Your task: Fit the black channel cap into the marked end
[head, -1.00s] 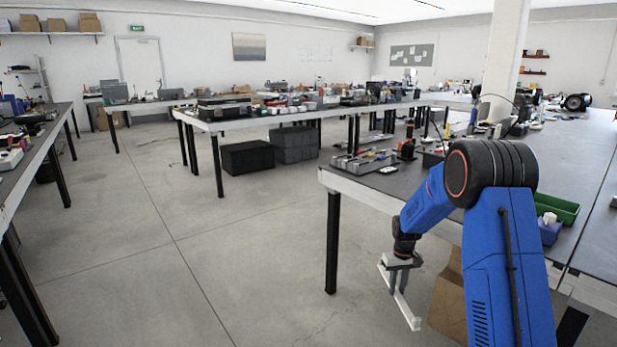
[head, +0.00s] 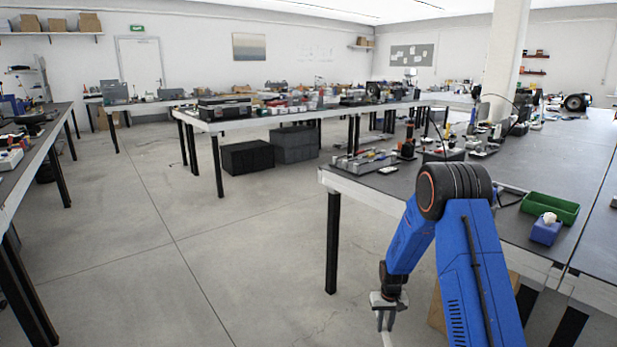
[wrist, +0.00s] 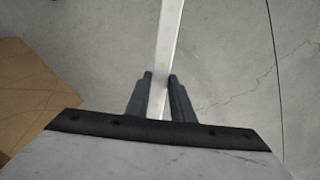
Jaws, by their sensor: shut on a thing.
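My gripper (wrist: 160,78) is shut on a long, pale, straight channel (wrist: 167,45). In the wrist view its two dark fingers press on the channel's sides, and the channel runs up out of the picture. In the head view my gripper (head: 384,301) hangs low over the floor, left of the near bench's front edge. There the channel (head: 387,322) shows only as a short pale piece that is cut off by the lower picture edge. I cannot make out the black channel cap or a marked end in either view.
The near bench (head: 350,184) holds a tray of parts (head: 365,160), a green bin (head: 550,207) and a blue box (head: 546,231). A cardboard box shows on the floor in the wrist view (wrist: 35,110). The floor (head: 230,280) to the left is open.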

